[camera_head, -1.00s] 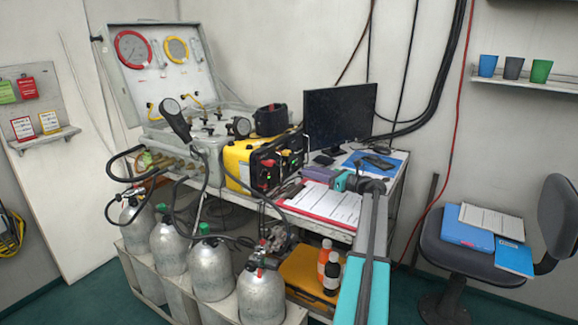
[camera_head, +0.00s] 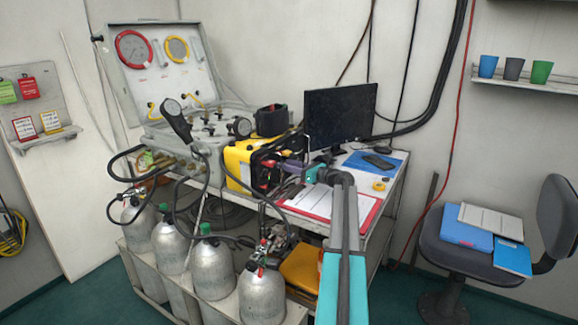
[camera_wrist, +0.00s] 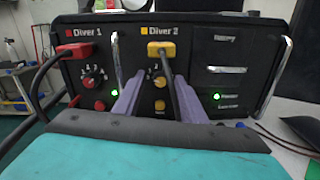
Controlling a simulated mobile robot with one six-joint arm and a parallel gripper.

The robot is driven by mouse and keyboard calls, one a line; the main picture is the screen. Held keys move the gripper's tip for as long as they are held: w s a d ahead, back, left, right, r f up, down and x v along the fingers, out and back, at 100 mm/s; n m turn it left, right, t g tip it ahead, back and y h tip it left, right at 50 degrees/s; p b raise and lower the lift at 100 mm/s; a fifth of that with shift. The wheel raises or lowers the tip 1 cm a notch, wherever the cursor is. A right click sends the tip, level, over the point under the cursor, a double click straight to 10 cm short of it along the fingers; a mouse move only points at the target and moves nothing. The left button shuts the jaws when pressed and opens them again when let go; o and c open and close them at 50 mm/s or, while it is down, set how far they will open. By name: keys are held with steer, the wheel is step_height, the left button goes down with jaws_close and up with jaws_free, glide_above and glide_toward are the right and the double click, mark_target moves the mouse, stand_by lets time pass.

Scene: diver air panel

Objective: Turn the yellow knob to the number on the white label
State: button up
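The yellow knob (camera_wrist: 159,80) is on the black front panel (camera_wrist: 215,55), under the words "Diver 2" and a yellow plug. Its pointer direction is too small to tell. My gripper (camera_wrist: 159,92) is open, with its purple fingers on either side of the knob's column; contact with the knob cannot be seen. In the head view my gripper (camera_head: 288,170) is at the front of the yellow and black box (camera_head: 238,163), and the knob is hidden there. I cannot make out a white label with a readable number.
A red plug (camera_wrist: 75,50) and a Diver 1 knob (camera_wrist: 93,80) are left of the yellow knob. Metal handles (camera_wrist: 278,75) stand out from the panel. The yellow plug's black cable hangs between my fingers. A clipboard (camera_head: 325,203) lies on the table below my arm.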

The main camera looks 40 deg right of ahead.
jaws_close()
steer(key=shift+m, duration=0.3)
steer(key=shift+w+d+m+g+y+p, duration=0.1)
steer(key=shift+m+g+y+p, duration=0.1)
steer(key=shift+m+p, duration=4.6)
steer(key=shift+d+m+g+y+p, duration=0.15)
steer(key=shift+m+p, duration=2.45)
steer(key=shift+m, duration=4.4)
steer(key=shift+a, duration=0.1)
